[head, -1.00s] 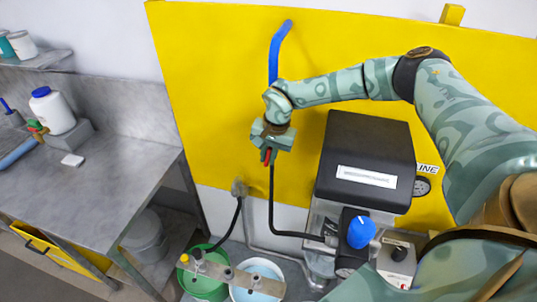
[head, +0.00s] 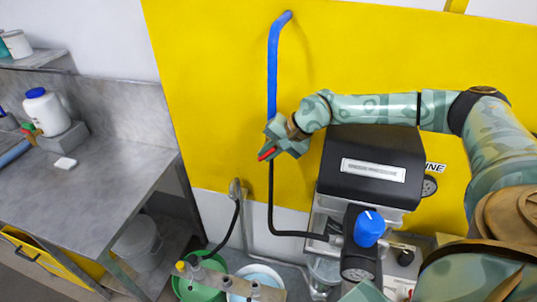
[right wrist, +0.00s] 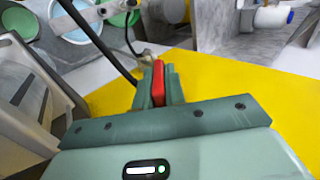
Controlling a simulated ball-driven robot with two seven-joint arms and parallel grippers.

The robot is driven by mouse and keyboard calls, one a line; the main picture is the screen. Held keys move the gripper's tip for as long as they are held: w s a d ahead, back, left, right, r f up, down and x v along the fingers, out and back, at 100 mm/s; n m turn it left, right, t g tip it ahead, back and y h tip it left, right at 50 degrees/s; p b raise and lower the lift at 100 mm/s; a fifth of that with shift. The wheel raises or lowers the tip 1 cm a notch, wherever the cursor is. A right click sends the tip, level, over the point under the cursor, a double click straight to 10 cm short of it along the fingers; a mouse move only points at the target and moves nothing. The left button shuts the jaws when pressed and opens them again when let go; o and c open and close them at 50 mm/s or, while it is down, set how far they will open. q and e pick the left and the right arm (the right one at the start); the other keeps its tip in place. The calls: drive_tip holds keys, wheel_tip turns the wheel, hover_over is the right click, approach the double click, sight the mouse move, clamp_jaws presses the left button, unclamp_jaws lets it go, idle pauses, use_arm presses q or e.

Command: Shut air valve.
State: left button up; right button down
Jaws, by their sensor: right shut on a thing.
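My right gripper (head: 272,151) is shut on a red lever (head: 266,154), which I take to be the air valve's handle. The lever is tilted in the head view, its free end towards the lower left. In the right wrist view the red lever (right wrist: 158,82) is pinched between the two fingers of the gripper (right wrist: 155,90). The valve body is hidden behind the gripper. A blue pipe (head: 273,60) comes down to it from above, and a black hose (head: 270,205) runs down below it. My left gripper is not in view.
A yellow wall panel (head: 210,100) lies behind the gripper. A black-topped machine (head: 370,140) with a blue knob (head: 369,228) stands to the right. A green bucket (head: 203,288) is below. A steel bench (head: 90,200) stands left, with free space between it and the gripper.

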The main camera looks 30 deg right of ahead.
drive_tip(key=c, duration=1.5)
unclamp_jaws()
drive_tip(key=shift+o, duration=0.2)
drive_tip(key=shift+s, duration=0.1)
drive_tip(key=shift+r, duration=0.15)
wheel_tip(320, 180, up, 2)
drive_tip(key=shift+r, duration=0.1)
drive_tip(key=s+a+r+b, duration=0.5)
drive_tip(key=s+a+r, duration=0.3)
drive_tip(key=s+r, duration=0.2)
drive_tip(key=shift+s+r, duration=0.25)
drive_tip(key=shift+s, duration=0.6)
